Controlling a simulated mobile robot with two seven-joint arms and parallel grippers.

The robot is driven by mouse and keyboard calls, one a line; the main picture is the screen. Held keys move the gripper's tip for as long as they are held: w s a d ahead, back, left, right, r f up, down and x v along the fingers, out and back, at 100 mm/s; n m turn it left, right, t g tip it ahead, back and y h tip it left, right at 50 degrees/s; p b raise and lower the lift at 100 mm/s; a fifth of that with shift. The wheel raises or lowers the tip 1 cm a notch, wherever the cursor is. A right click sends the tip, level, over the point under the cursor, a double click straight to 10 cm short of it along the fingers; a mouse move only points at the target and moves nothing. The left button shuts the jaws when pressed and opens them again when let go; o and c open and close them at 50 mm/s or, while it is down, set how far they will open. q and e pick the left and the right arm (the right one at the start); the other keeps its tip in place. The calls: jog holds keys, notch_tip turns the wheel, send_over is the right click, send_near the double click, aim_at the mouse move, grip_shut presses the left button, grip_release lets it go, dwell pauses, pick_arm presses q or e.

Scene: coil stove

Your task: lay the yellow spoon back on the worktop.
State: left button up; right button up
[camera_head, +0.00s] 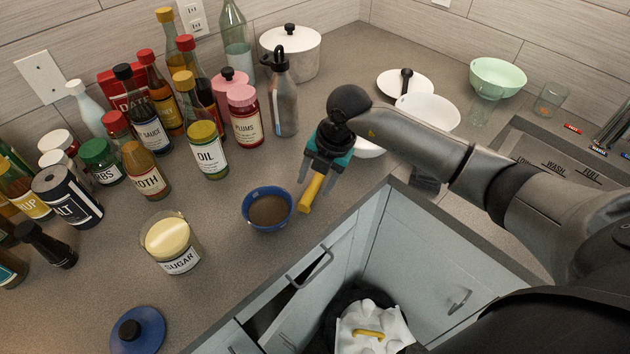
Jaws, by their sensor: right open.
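The yellow spoon (310,194) shows at the worktop's front part, right of the blue bowl (249,213). Only a yellow length of it is visible; its upper end is hidden at my gripper. My right gripper (323,170) is open, with its fingers pointing down around the upper part of the spoon. I cannot tell whether the spoon rests fully on the grey worktop (225,262). My left gripper is not in view.
Several bottles and jars crowd the left and back, among them the oil bottle (208,150) and sugar jar (171,243). A blue lid (138,330) lies at front left.

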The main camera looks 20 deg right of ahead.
jog(key=v, duration=1.1)
dwell(1.2)
